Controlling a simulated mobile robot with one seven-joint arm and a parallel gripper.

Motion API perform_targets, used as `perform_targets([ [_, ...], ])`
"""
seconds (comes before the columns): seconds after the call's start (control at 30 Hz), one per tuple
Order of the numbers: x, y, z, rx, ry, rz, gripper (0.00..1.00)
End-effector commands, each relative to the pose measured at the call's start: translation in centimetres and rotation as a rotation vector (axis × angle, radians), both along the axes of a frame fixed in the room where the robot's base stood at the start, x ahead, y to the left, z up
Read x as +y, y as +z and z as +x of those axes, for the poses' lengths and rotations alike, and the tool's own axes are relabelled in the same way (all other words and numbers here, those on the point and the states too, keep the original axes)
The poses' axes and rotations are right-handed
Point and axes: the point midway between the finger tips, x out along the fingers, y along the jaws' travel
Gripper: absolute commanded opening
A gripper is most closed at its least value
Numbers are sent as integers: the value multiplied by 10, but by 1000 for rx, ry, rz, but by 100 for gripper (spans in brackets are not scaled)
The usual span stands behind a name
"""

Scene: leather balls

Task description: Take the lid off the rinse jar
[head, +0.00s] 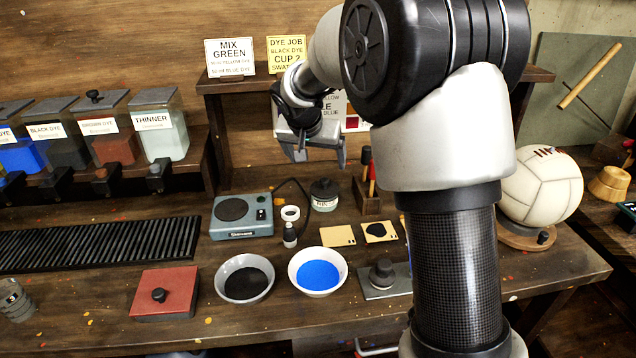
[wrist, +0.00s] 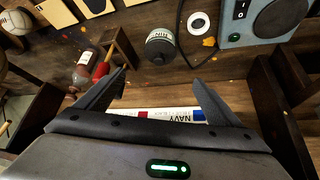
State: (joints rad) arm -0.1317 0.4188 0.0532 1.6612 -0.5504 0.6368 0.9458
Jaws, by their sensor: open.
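A shelf (head: 235,84) with sign cards is behind my gripper. Bowls of black (head: 244,280) and blue (head: 318,275) sit in front.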

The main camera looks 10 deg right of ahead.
Motion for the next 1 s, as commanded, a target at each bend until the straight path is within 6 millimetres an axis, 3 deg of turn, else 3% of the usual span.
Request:
perform_targets([
  [0.4, -19, -74, 43, 4, 0, -1, 87],
  [0.67, -24, -89, 54, 3, 0, -1, 87],
  [1.0, -34, -124, 80, 2, 1, 0, 87],
])
